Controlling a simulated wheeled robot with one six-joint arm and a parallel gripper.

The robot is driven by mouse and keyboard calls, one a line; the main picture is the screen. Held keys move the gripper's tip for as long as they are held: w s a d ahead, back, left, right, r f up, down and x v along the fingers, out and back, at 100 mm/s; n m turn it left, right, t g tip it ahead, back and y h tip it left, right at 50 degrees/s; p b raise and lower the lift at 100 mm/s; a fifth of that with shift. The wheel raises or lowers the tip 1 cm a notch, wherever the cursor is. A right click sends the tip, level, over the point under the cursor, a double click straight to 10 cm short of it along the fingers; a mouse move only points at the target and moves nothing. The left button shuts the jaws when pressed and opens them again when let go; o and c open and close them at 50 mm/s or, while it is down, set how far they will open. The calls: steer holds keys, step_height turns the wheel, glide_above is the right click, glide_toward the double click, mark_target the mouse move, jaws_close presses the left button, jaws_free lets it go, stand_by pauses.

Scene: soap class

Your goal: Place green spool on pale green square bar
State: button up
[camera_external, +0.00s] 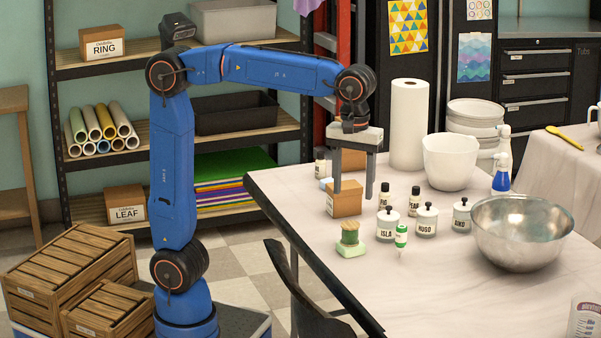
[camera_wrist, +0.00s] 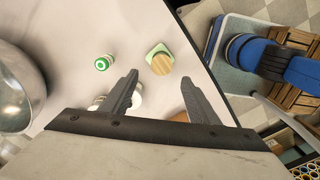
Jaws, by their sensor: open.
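The green spool (camera_external: 350,232), with a wooden top, stands upright on the pale green square bar (camera_external: 350,250) near the table's left edge. In the wrist view the spool's round wooden top (camera_wrist: 162,64) covers part of the bar (camera_wrist: 154,49), whose corners show around it. My gripper (camera_external: 353,194) is open and empty, its fingers pointing down above the table. It is higher than the spool and apart from it. In the wrist view the spool lies just beyond the gap between the fingertips (camera_wrist: 158,78).
A green-and-white bottle (camera_external: 401,238) stands close to the right of the bar. Several labelled jars (camera_external: 427,220), a brown box (camera_external: 347,202) and a steel bowl (camera_external: 522,232) are nearby.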

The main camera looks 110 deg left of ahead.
steer(key=s+d+f+m+t, duration=0.1)
steer(key=s+f+m, duration=0.4)
steer(key=s, duration=0.4)
steer(key=s+f+m+t, duration=0.2)
steer(key=s+f+m, duration=0.4)
steer(key=s, duration=0.4)
steer(key=s+d+f+m+t, duration=0.1)
steer(key=s+f+m, duration=0.4)
steer(key=s, duration=0.5)
steer(key=shift+d+f+m+t, duration=0.35)
steer(key=shift+f+m+t, duration=0.05)
steer(key=shift+m, duration=0.6)
